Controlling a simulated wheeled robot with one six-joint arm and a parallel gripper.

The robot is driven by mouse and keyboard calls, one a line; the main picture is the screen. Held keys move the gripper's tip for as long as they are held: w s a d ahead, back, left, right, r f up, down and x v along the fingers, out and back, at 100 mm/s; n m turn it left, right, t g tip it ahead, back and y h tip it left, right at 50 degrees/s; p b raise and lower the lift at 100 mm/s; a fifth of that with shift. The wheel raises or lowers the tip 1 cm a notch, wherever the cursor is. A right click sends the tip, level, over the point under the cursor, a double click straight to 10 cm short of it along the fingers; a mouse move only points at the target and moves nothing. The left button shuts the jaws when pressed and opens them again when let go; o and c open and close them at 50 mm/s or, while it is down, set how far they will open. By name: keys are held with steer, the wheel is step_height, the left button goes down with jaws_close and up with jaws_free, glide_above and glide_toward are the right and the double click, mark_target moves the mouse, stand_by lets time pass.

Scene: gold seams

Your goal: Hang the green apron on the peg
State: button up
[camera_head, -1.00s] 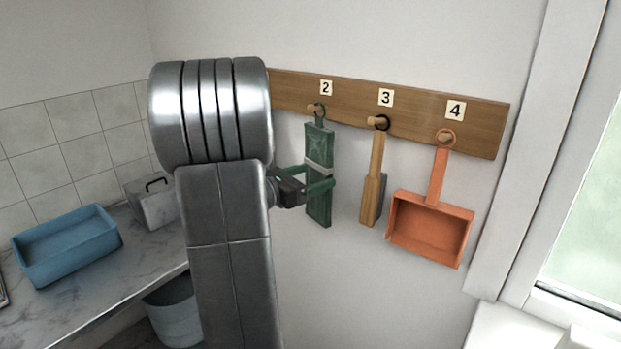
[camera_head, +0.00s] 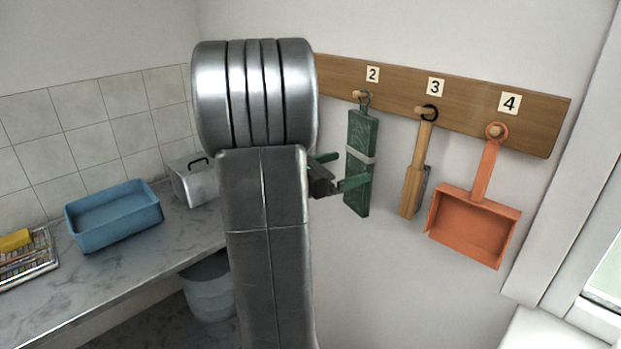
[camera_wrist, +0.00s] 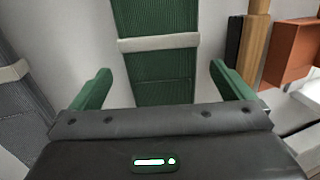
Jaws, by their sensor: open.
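The green apron (camera_head: 361,135) is a long folded bundle with a pale band around it. It hangs by a ring on the wooden peg (camera_head: 356,94) under label 2. The apron also fills the upper middle of the wrist view (camera_wrist: 155,80). My gripper (camera_head: 351,168) is open at the lower half of the apron. In the wrist view, its green fingers (camera_wrist: 160,72) stand wide apart, one to each side of the apron, with gaps on both sides. The ring is out of the wrist view.
A wooden brush-like tool (camera_head: 415,180) hangs at 3 and an orange dustpan (camera_head: 475,222) at 4. A grey banded bundle (camera_wrist: 25,105) is left of the apron. A blue tub (camera_head: 115,220) and metal box (camera_head: 192,185) stand on the counter. My arm hides the rail's left end.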

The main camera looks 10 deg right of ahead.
steer(key=b+v, duration=0.1)
steer(key=v, duration=1)
steer(key=p+x, duration=0.1)
steer(key=x, duration=1.3)
steer(key=shift+s+p, duration=0.1)
steer(key=shift+p, duration=0.25)
steer(key=shift+s+a+r, duration=0.1)
steer(key=shift+a+r, duration=0.1)
steer(key=shift+a, duration=0.05)
steer(key=shift+f, duration=0.2)
